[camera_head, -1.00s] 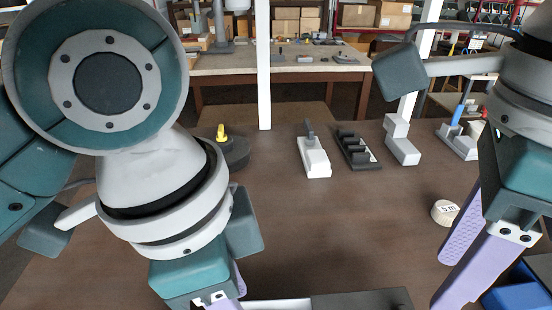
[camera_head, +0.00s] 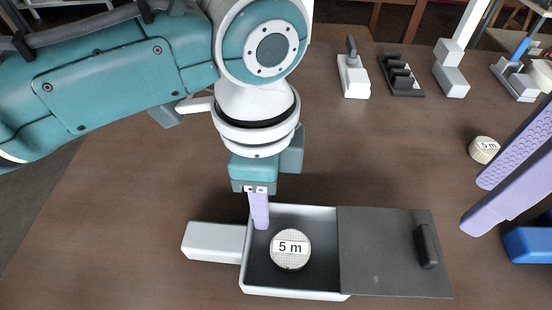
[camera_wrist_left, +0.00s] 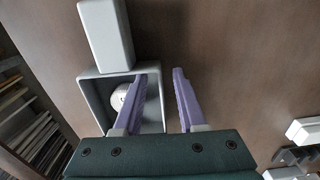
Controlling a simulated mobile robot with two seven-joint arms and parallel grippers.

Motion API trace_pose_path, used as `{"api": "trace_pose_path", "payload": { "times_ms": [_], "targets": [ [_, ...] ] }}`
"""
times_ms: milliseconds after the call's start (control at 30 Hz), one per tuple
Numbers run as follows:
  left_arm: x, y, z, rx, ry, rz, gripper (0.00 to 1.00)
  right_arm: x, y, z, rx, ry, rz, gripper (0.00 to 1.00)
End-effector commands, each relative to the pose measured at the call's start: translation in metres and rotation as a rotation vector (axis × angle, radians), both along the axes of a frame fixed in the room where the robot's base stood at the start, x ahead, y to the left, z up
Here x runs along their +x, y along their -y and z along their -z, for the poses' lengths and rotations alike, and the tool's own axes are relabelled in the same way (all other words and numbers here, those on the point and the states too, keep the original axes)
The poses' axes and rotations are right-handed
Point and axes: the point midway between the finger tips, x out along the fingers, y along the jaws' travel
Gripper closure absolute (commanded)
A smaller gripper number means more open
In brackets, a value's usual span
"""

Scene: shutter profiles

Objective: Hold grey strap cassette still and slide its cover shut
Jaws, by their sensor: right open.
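The grey strap cassette (camera_head: 295,294) lies at the front of the table, with a pale grey block (camera_head: 213,241) at its left end. Its dark cover (camera_head: 385,270), with a black handle (camera_head: 427,247), is slid right and juts past the body. The open compartment holds a round reel marked "5 m" (camera_head: 290,249). My left gripper (camera_head: 259,222) points down at the cassette's far wall near the left corner. In the left wrist view its fingers (camera_wrist_left: 160,85) are apart, one over the compartment and one outside the wall. My right gripper (camera_head: 480,205) is open and empty, right of the cassette.
Another "5 m" reel (camera_head: 484,150) lies right of centre. A white block with a dark lever (camera_head: 353,77), a black slotted rack (camera_head: 400,76) and grey blocks (camera_head: 451,75) stand farther back. A blue bin (camera_head: 530,245) is at the right edge. The table left of the cassette is clear.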

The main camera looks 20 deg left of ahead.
Motion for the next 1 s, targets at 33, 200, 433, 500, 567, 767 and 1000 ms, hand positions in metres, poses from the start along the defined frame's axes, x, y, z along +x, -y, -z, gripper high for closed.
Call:
{"api": "trace_pose_path", "payload": {
  "times_ms": [33,200,433,500,567,767,1000],
  "targets": [
    [-0.0004,0.0002,0.0035,0.001,-0.001,0.0,0.6,0.0,0.0,0.0,0.0,0.0,0.0,0.5],
    [0.0001,0.0002,0.0079,0.0,0.002,0.0,0.6,0.0,0.0,-0.0001,0.0,0.0,0.0,0.5],
    [0.0,0.0002,0.0077,-0.001,0.001,0.0,0.67,0.0,0.0,0.0,0.0,0.0,0.0,0.5],
    [0.0,0.0001,0.0076,-0.001,0.001,0.0,0.75,0.0,0.0,0.0,0.0,0.0,0.0,0.5],
    [0.0,0.0001,0.0076,0.0,0.001,0.0,0.81,0.0,0.0,0.0,0.0,0.0,0.0,0.5],
    [0.0,0.0,0.0075,0.0,0.001,0.0,1.0,0.0,0.0,0.0,0.0,0.0,0.0,0.5],
    [0.0001,0.0,0.0074,0.0,0.001,0.0,1.0,0.0,0.0,-0.0001,0.0,0.0,0.0,0.5]
  ]
}}
